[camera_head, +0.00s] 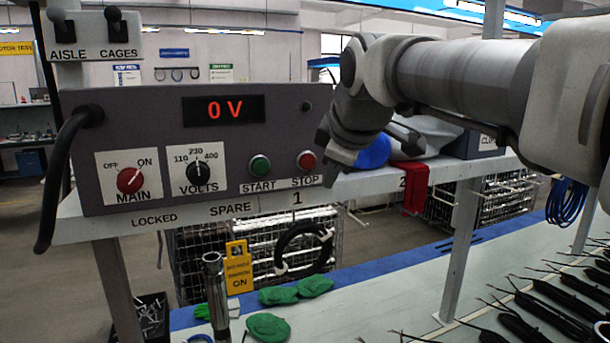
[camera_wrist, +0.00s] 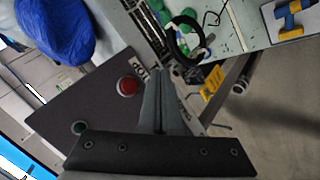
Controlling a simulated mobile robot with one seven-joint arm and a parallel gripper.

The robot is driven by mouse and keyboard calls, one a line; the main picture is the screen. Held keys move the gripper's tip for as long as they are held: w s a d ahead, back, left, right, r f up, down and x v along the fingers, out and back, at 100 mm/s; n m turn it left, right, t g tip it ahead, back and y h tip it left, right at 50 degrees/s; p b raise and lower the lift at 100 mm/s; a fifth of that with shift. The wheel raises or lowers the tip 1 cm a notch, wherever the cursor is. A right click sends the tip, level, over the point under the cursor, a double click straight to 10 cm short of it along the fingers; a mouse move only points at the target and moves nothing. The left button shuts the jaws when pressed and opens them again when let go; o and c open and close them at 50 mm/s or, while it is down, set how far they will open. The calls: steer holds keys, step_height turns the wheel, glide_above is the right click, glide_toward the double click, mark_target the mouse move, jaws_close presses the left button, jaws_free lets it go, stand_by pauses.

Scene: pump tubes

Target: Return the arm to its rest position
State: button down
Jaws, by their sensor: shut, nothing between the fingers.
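My arm (camera_head: 465,75) reaches in from the right in the head view and bends down at the wrist. My gripper (camera_head: 332,178) hangs just right of the red STOP button (camera_head: 306,162), in front of the grey control panel (camera_head: 150,120). In the wrist view the gripper's two fingers (camera_wrist: 160,78) lie together with nothing between them. The STOP button also shows in the wrist view (camera_wrist: 127,86), left of the fingers. Whether the fingertips touch the panel or the shelf cannot be told.
The panel's display (camera_head: 224,110) reads 0 V. The green START button (camera_head: 260,166) and red MAIN knob (camera_head: 130,180) sit left of my gripper. A red cloth (camera_head: 410,185) hangs over the shelf edge. Green cloths (camera_head: 268,327) and black cables (camera_head: 545,305) lie on the bench below.

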steer(key=s+d+f+m+g, duration=0.1)
steer(key=s+d+f+m, duration=0.2)
steer(key=s+f, duration=0.4)
steer(key=s+d+f+m+g+h+b, duration=0.1)
steer(key=s+d+f+m, duration=0.2)
steer(key=s+f+m, duration=0.3)
steer(key=s+d+f+m+g, duration=0.1)
steer(key=s+d+f+m, duration=0.2)
steer(key=s+f, duration=0.6)
steer(key=shift+s+d+m+h, duration=0.25)
steer(key=shift+s+m+h, duration=0.15)
steer(key=shift+s+m, duration=0.5)
steer(key=shift+w+a, duration=0.15)
